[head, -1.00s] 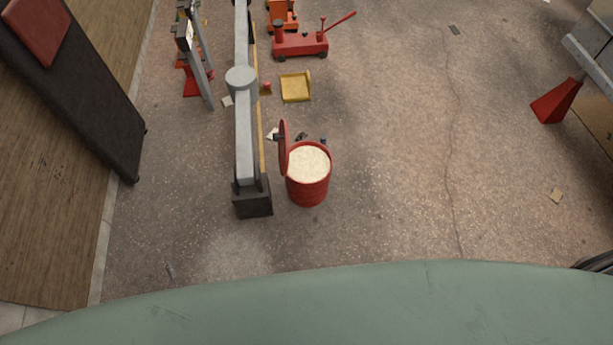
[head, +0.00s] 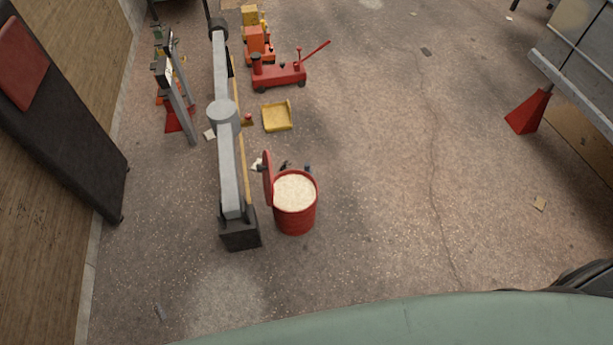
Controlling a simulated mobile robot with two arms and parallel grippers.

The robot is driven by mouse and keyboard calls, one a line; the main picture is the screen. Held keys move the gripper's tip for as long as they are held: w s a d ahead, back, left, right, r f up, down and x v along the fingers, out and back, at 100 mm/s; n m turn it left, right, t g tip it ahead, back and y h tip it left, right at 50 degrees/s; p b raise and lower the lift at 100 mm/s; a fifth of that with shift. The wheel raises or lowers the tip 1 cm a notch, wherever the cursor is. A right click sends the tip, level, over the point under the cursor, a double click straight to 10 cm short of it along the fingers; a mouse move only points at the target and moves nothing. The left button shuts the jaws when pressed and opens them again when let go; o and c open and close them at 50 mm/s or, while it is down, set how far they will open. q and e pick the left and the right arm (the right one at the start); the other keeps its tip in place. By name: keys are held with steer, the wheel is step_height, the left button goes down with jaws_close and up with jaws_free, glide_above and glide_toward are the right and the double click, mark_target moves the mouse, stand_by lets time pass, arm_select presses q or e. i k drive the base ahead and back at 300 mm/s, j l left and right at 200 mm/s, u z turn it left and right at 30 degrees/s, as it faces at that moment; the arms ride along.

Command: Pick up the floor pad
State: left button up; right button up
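I cannot tell for certain which thing is the floor pad. A long dark padded board (head: 70,130) with a red cushion (head: 22,65) at its upper end lies along the left edge of the head view. Its upper end is cut off by the frame. Neither of my grippers is in view, and nothing is seen touching the board.
A grey beam frame (head: 228,145) stands left of centre. Beside it are an open red drum (head: 295,212) of pale granules, a yellow tray (head: 277,117) and a red floor jack (head: 278,75). A grey bench (head: 585,75) is at right. The floor between is mostly clear.

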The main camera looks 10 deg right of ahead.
mark_target(308, 169)
steer(key=u, duration=1)
steer(key=l+u, duration=0.35)
steer(key=l, duration=0.15)
steer(key=l+u, duration=0.35)
steer(key=l, duration=0.15)
steer(key=l+u, duration=0.3)
steer(key=l, duration=0.25)
steer(key=k+l+u, duration=0.15)
steer(key=l+u, duration=0.2)
steer(key=k+l+u, duration=0.2)
steer(key=l+u, duration=0.15)
steer(key=l, duration=0.2)
